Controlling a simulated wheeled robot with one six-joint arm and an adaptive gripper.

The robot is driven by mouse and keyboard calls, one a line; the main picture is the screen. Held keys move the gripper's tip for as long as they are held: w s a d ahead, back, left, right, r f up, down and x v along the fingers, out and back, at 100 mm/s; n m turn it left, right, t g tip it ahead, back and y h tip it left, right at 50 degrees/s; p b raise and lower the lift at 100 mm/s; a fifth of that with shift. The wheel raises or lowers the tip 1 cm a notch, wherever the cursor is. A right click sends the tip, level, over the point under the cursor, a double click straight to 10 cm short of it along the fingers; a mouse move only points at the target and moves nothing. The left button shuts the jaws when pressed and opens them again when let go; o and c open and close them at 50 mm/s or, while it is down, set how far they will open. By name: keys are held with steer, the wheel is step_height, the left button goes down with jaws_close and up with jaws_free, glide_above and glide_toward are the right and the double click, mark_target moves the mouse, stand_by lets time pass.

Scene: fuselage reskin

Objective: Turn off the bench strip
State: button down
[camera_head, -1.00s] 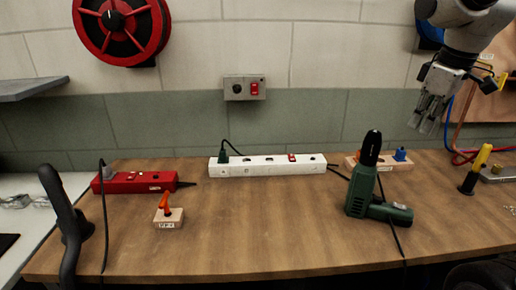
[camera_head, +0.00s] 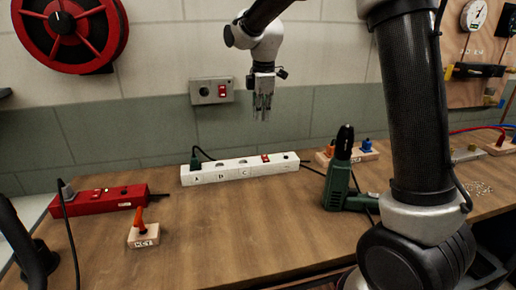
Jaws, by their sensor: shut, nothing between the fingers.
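A white power strip (camera_head: 240,170) lies on the wooden bench near the wall, with sockets lettered A, B and C. A red rocker switch (camera_head: 265,158) sits toward its right end. A dark green plug (camera_head: 196,164) is in its left socket. A red power strip (camera_head: 98,200) lies at the left with a grey plug in it. A grey wall box (camera_head: 211,90) with a red switch (camera_head: 222,91) is above the white strip. My gripper (camera_head: 262,112) is shut and empty, pointing down in the air above the white strip's right part, apart from it.
A green tool (camera_head: 340,185) stands on the bench right of the white strip. A wooden block with an orange lever (camera_head: 143,236) is at front left. A block with orange and blue plugs (camera_head: 366,148) is behind the tool. The bench middle is clear.

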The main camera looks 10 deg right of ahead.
mark_target(261, 161)
steer(key=f, duration=0.4)
steer(key=w+f, duration=0.1)
steer(key=f, duration=0.9)
steer(key=shift+w+d, duration=0.1)
steer(key=shift+w, duration=0.2)
steer(key=shift+w+f, duration=0.15)
steer(key=shift+f, duration=0.15)
steer(key=shift+s+r, duration=0.2)
steer(key=shift+s, duration=0.65)
